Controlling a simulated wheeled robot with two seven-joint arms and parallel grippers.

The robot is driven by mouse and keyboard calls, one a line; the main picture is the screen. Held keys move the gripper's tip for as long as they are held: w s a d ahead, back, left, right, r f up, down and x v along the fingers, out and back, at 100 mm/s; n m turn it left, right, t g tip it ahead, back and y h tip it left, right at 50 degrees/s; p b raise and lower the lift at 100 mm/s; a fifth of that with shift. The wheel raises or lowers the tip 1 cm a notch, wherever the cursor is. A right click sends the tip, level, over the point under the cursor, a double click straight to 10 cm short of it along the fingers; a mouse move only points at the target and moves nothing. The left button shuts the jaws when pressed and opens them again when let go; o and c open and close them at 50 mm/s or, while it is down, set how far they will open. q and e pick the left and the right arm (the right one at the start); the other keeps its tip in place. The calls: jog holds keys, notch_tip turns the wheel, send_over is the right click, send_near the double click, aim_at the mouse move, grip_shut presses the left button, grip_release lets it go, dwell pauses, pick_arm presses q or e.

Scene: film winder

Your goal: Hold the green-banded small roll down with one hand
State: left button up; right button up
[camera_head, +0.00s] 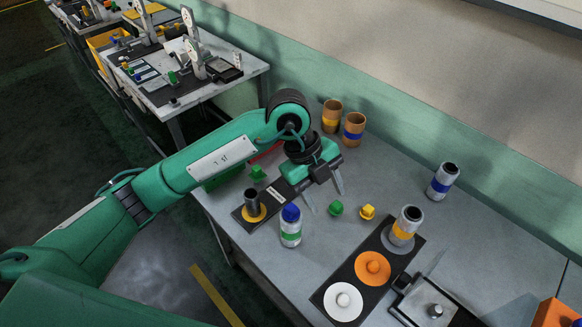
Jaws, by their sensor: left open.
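The green-banded small roll (291,229) stands upright on the grey table, pale with a green band and a blue cap on top. It is close to the near end of a dark strip-like board. My left gripper (325,202) is open and points down over the table, a little behind and to the right of the roll. Its fingers are apart from the roll and nothing shows between them. A small green knob (336,208) lies close to the fingertips; I cannot tell their height above it. My right gripper is out of view.
A dark board holds an orange disc (373,268), a white disc (343,301) and an orange-banded roll (405,226). A yellow knob (367,212), a blue-banded roll (442,181) and brown rolls (354,129) stand around. A post (252,203) rises left of the green-banded roll.

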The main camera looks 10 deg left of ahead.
aim_at(291, 208)
pick_arm(q)
jog(key=w+a+n+t+y, duration=0.1)
jog(key=w+a+n+y, duration=0.3)
jog(key=a, duration=0.4)
jog(key=shift+m+y, duration=0.4)
jog(key=shift+m, duration=0.2)
notch_tip(291, 208, down, 13)
jog(key=p, duration=0.3)
jog(key=shift+w+d, duration=0.1)
